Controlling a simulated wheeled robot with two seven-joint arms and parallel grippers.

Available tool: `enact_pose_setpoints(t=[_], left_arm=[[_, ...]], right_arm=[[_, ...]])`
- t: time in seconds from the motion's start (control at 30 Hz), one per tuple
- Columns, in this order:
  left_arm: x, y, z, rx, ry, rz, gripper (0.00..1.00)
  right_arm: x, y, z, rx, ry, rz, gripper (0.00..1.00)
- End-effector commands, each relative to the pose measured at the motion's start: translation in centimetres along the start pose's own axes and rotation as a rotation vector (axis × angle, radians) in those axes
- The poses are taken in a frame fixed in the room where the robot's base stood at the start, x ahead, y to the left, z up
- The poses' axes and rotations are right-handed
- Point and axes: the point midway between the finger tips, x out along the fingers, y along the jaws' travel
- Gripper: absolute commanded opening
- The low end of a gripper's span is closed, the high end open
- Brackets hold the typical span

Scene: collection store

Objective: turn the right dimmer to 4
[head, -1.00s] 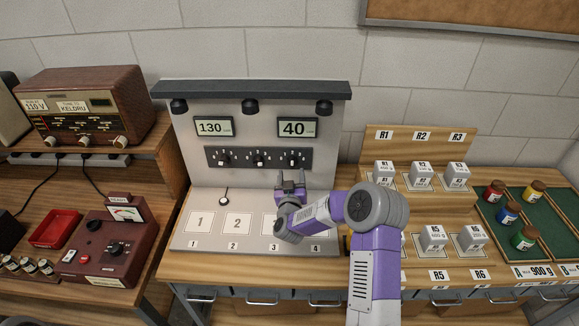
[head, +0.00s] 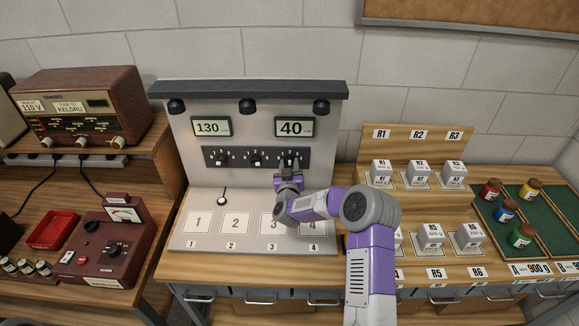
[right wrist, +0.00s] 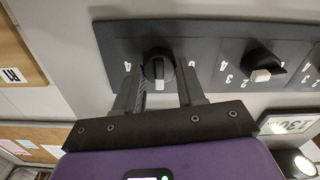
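The right dimmer (head: 290,158) is a dark knob at the right end of the black dimmer panel (head: 235,156), partly hidden by my right gripper in the head view. In the right wrist view the knob (right wrist: 158,67) sits between the fingertips of my right gripper (right wrist: 160,82). The fingers are apart, with small gaps beside the knob. A white 4 shows just left of the knob in that upside-down view; its exact pointer setting is hard to tell. My right gripper (head: 289,165) points at the panel in the head view. The left gripper is not in view.
The display (head: 295,127) above the right dimmer reads 40; the other display (head: 211,126) reads 130. The middle dimmer (right wrist: 263,65) is close beside the right one. Numbered pads lie below. A wooden rack (head: 418,145) with grey blocks stands at right.

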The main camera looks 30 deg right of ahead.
Motion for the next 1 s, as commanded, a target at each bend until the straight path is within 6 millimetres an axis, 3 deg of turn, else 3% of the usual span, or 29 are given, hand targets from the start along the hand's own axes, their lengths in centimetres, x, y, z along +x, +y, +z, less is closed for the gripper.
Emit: enact_pose_setpoints(t=[0.03, 0.13, 0.57, 1.0], left_arm=[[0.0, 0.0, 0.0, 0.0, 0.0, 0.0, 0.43], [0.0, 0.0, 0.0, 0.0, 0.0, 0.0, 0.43], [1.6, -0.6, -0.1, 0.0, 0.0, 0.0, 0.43], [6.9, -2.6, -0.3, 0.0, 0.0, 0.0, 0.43]], right_arm=[[0.0, 0.0, 0.0, 0.0, 0.0, 0.001, 0.23], [0.0, 0.1, 0.0, 0.0, 0.0, 0.001, 0.09], [0.0, 0.0, 0.2, 0.1, 0.002, 0.001, 0.09], [0.0, 0.1, 0.5, 0.48, 0.004, 0.0, 0.09]])
